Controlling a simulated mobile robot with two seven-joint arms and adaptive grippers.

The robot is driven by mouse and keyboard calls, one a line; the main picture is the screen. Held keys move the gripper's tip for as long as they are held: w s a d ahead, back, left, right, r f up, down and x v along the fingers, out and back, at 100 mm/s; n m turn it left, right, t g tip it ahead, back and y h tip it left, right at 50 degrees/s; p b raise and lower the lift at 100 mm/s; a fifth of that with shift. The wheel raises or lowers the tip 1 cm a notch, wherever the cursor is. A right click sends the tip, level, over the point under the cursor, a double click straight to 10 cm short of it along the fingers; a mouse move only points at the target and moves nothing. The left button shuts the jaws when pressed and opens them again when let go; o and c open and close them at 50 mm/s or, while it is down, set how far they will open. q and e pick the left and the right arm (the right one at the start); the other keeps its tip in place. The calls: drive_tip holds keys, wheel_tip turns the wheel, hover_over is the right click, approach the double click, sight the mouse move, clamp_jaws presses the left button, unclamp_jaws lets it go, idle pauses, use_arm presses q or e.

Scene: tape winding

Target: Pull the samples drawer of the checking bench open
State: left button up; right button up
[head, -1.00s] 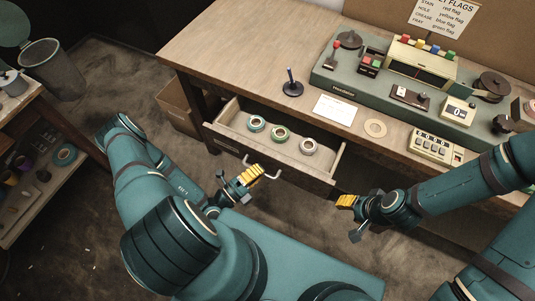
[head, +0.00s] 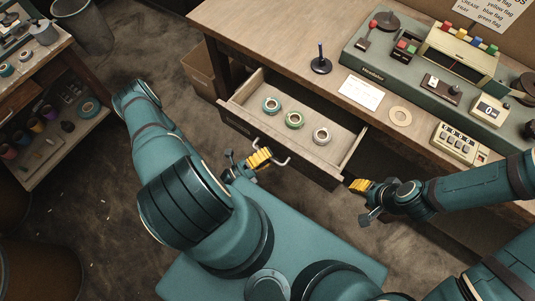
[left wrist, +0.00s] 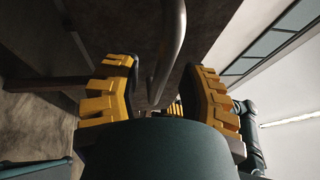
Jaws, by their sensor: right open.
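The samples drawer (head: 277,152) of the checking bench stands out from under the bench top, with its inside showing. Three tape rolls (head: 294,120) lie in it in a row. Its metal bar handle (head: 288,162) is on the front panel. My left gripper (head: 262,157) is at the handle's left part. In the left wrist view the handle (left wrist: 173,45) runs between the yellow fingers (left wrist: 163,85), which are apart with gaps on both sides. My right gripper (head: 354,185) is open and empty, near the drawer's right front corner.
A cardboard box (head: 203,72) stands beside the bench. A shelf unit (head: 50,160) is at the left. Floor is free between them.

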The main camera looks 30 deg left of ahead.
use_arm(q)
drive_tip(key=shift+a, duration=0.1)
drive_tip(key=v, duration=1.2)
drive_tip(key=shift+s, duration=0.1)
idle(0.4)
